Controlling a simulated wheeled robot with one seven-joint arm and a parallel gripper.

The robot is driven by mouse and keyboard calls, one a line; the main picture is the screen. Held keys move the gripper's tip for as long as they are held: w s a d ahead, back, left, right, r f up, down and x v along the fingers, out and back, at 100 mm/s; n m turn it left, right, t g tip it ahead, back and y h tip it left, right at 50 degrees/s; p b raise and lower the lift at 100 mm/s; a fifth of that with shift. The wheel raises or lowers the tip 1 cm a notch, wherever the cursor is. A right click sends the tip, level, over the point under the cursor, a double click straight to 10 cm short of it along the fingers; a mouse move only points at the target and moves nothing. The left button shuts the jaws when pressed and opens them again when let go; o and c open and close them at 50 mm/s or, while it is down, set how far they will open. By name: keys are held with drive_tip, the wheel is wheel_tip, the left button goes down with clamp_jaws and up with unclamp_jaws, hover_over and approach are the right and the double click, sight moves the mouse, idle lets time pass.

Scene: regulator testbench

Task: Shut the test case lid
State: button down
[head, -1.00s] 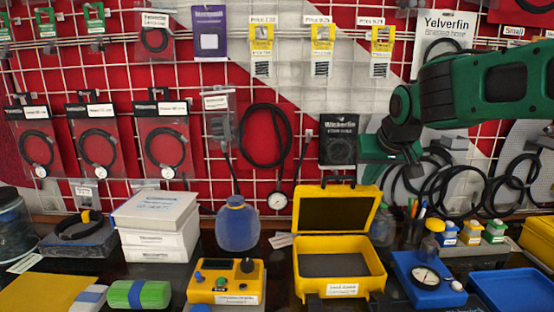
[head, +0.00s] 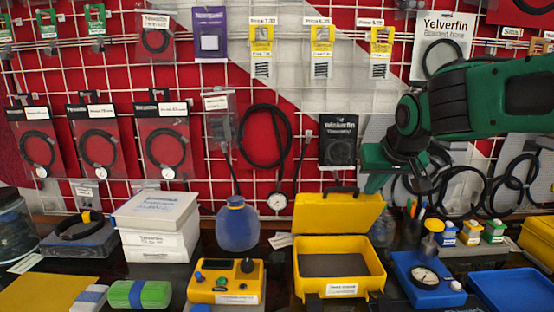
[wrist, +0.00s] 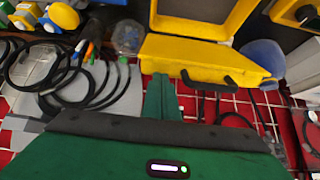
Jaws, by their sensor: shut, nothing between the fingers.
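The yellow test case (head: 340,287) stands open on the bench, with a dark grey floor inside its base. Its lid (head: 338,214) is raised at the back, with a black handle on its upper edge. The lid's visible face is plain yellow; its exact tilt is hard to tell. My gripper (head: 373,184) is shut and empty, just above the lid's upper right corner. In the wrist view, the shut fingers (wrist: 162,85) reach the edge of the lid (wrist: 205,60) beside its handle; I cannot tell whether they touch.
A yellow control box (head: 226,282) and a blue bottle (head: 238,228) stand left of the case.

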drive_tip(key=s+f, duration=0.5)
drive_tip(key=shift+s+g, duration=0.15)
drive_tip(key=shift+g, duration=0.25)
idle(0.4)
drive_tip(key=shift+f, duration=0.1)
drive_tip(key=shift+s, duration=0.1)
drive_tip(key=s, duration=0.3)
drive_tip(key=shift+s+f, duration=0.15)
drive_tip(key=shift+f, duration=0.25)
idle(0.4)
drive_tip(key=shift+f, duration=0.1)
wheel_tip(320, 180, up, 7)
drive_tip(key=s, duration=0.2)
idle(0.6)
drive_tip(key=shift+s+f, duration=0.1)
drive_tip(key=shift+f, duration=0.05)
idle(0.4)
